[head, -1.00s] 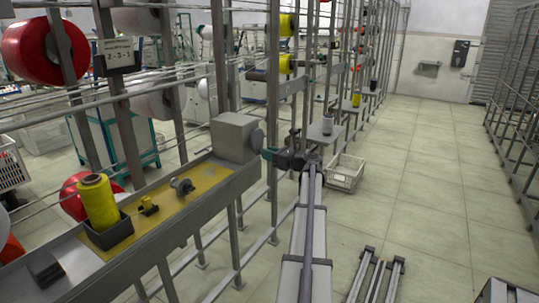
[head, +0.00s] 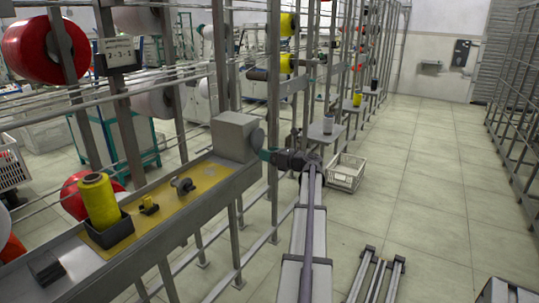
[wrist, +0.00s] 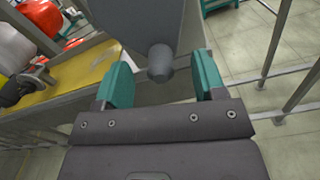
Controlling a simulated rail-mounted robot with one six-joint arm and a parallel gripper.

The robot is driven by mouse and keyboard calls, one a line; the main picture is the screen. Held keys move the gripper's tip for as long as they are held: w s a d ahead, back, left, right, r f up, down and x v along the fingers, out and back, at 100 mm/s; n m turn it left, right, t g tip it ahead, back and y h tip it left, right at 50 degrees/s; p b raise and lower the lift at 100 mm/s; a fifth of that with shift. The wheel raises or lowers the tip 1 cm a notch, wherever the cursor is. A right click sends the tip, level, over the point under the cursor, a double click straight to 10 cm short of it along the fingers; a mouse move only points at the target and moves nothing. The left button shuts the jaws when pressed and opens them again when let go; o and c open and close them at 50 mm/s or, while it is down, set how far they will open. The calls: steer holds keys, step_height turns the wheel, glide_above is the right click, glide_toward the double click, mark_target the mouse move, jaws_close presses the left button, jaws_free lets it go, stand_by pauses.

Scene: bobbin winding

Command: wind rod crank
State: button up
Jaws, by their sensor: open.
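The grey crank box (head: 235,136) stands at the far end of the bench. Its round crank disc (head: 257,140) faces right, towards my gripper (head: 267,155). In the wrist view the grey crank plate (wrist: 150,22) comes down from the top, with a short dark knob (wrist: 160,64) at its lower end. My gripper (wrist: 163,75) is open, its two teal fingers on either side of the knob, with a visible gap on each side. Whether the knob lies fully between the fingertips in depth I cannot tell. In the head view the knob is not clear.
The yellow mat (head: 215,170) on the bench holds a yellow bobbin (head: 98,200) in a dark tray (head: 112,236) and small metal fittings (head: 182,186). Rack posts (head: 273,100) stand close beside the arm. A white crate (head: 345,173) sits on the floor; the aisle right is clear.

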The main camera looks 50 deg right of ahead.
steer(key=s, duration=0.8)
steer(key=shift+d, duration=0.45)
steer(key=a+f+n+g+y+p, duration=0.1)
steer(key=a+f+n+g, duration=0.25)
steer(key=a+n, duration=0.5)
steer(key=w+a+f+n+g+p, duration=0.1)
steer(key=a+f+n+g+p, duration=0.15)
steer(key=a+n+g, duration=0.55)
steer(key=a+f+n+g+y+p, duration=0.1)
steer(key=a+f+n, duration=0.3)
steer(key=a+n, duration=0.5)
steer(key=s+a+r+n+g+h+p, duration=0.1)
steer(key=a+n, duration=0.5)
steer(key=a, duration=1.1)
steer(key=s+a+r+n+g+h+p, duration=0.1)
steer(key=a+r+n+g+h+p, duration=0.1)
steer(key=a, duration=1.6)
steer(key=n+g+h+p, duration=0.1)
steer(key=n+g+p, duration=0.1)
steer(key=n+p, duration=0.1)
steer(key=shift+s+a+r+n, duration=0.15)
steer(key=shift+s+a+n, duration=0.15)
steer(key=shift+s+n, duration=0.05)
